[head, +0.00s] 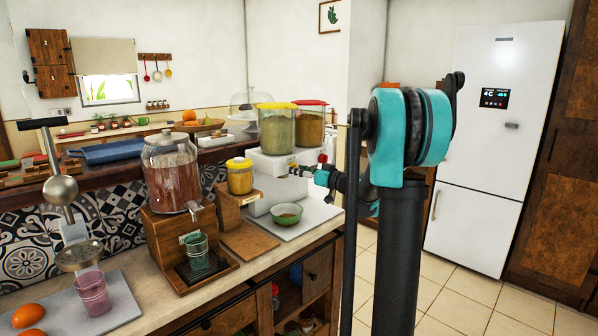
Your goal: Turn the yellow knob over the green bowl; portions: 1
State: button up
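The green bowl (286,214) stands on a pale board on the counter, below and in front of a white dispenser (267,165). It has something brownish inside. The dispenser carries two clear canisters, one with a yellow lid (278,105) and one with a red lid (310,102). A small yellow knob (292,167) shows on the dispenser's front, above the bowl. My gripper (301,171) reaches in from the right with its tips at or very near this knob. Whether they touch it, and how far apart the fingers are, is too small to tell.
A yellow-lidded jar (239,176) on a wooden stand is left of the bowl. Further left stand a large glass drink dispenser (172,173), a glass (197,251) and a pink cup (93,292). Tiled floor (470,290) is open before the fridge (487,140).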

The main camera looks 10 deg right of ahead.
jog(key=c, duration=0.9)
jog(key=shift+c, duration=0.2)
jog(key=shift+s+f+m+t+h, duration=0.1)
jog(key=shift+m+t, duration=0.15)
jog(key=shift+m, duration=2.85)
jog(key=shift+w+m+t+h, duration=0.1)
jog(key=shift+m+t, duration=0.1)
jog(key=shift+m, duration=2.9)
jog(key=shift+s+f+m+t+h, duration=0.1)
jog(key=shift+m+t, duration=0.15)
jog(key=shift+m, duration=2.85)
jog(key=o, duration=1.2)
jog(key=shift+c, duration=0.2)
